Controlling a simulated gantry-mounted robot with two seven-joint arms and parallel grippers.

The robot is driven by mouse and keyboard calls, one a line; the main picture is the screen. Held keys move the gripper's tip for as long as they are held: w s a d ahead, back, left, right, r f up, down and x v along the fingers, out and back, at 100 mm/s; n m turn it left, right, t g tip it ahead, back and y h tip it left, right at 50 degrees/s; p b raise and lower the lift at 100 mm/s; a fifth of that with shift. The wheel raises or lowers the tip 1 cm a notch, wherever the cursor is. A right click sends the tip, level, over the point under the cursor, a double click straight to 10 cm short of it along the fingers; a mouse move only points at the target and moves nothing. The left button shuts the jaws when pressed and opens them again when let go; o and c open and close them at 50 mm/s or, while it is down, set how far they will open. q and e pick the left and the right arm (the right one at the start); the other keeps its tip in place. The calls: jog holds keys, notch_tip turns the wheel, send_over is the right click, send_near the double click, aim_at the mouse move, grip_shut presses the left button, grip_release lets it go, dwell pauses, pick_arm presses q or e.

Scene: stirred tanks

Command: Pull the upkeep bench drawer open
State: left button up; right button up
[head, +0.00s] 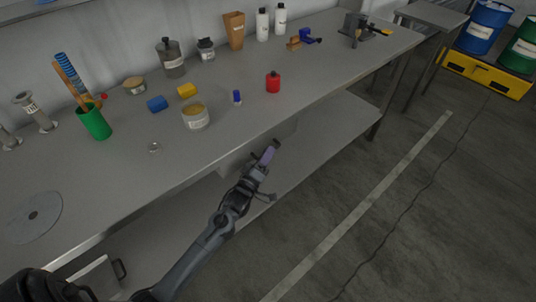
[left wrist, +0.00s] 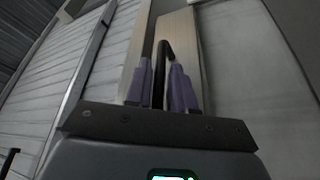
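The upkeep bench (head: 130,180) runs diagonally across the head view. A grey drawer box (head: 236,158) shows under its front edge, partly hidden by my left arm. My left gripper (head: 268,154) is at the drawer's front. In the left wrist view, its two purple fingers (left wrist: 161,92) stand on either side of a black bar handle (left wrist: 161,65), with almost no gap, and look shut on it. The handle is on a pale drawer front (left wrist: 178,45). How far the drawer stands out is hard to tell. My right gripper is not in view.
A second black handle (head: 121,269) shows at lower left. The floor (head: 400,215) in front of the bench is clear.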

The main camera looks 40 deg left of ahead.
pick_arm(q)
jog(key=shift+w+a, duration=0.1)
jog(key=shift+w, duration=0.35)
jog(key=shift+r, duration=0.1)
grip_shut()
